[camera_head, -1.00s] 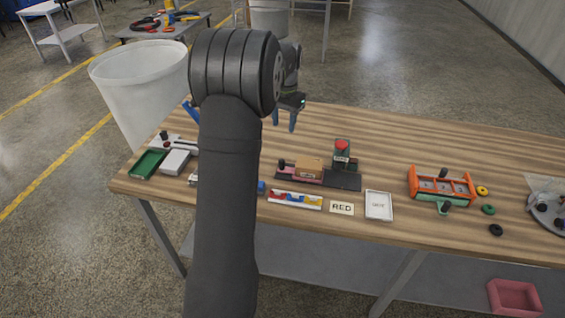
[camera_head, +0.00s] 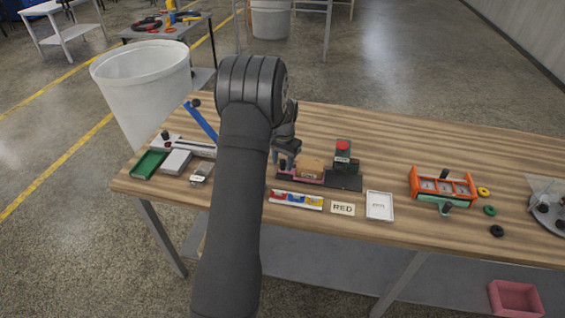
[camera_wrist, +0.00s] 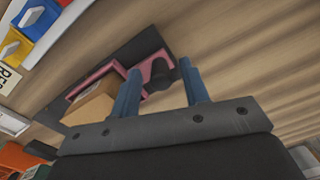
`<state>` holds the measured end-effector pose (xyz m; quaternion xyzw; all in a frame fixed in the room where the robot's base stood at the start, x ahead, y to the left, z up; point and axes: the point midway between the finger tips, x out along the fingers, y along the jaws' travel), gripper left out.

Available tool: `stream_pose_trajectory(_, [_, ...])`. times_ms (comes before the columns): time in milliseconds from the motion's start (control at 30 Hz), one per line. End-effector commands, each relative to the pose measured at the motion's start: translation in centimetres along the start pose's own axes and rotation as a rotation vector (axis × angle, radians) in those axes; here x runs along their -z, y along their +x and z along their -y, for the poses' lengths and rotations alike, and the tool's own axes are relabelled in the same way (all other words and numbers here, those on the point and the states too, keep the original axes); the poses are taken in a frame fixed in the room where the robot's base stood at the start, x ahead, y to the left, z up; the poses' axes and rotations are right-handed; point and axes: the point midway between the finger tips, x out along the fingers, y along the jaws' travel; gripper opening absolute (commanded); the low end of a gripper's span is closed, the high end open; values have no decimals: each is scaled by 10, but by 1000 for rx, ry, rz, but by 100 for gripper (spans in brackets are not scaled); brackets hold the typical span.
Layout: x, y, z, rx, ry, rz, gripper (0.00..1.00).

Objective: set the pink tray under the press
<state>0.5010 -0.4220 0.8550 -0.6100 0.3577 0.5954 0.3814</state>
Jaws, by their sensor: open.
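The pink tray (camera_head: 310,180) sits at the left part of a dark base plate (camera_head: 346,183) and carries a tan block (camera_head: 311,167). The press (camera_head: 343,153), dark green with a red top, stands on the plate to the right of the tray. My gripper (camera_head: 287,160) is open, low over the tray's left end. In the wrist view, the pink tray (camera_wrist: 110,72) has a black knob (camera_wrist: 163,75) at its end. The knob appears between my two blue fingers (camera_wrist: 160,67), with gaps visible. I cannot tell whether they touch it. The press is not clear in the wrist view.
In front of the plate are a bin of coloured pieces (camera_head: 296,201), a RED card (camera_head: 342,208) and a white tray (camera_head: 380,206). An orange fixture (camera_head: 442,186) stands to the right. A green tray (camera_head: 149,164) lies at left. The back of the table is clear.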

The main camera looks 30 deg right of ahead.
Motion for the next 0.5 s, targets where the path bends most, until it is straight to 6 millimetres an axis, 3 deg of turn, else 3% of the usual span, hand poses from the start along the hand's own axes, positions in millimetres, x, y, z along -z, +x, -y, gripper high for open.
stream_pose_trajectory(367, [0,6,0,0,0,-1,42])
stream_pose_trajectory(500, [0,6,0,0,0,-1,16])
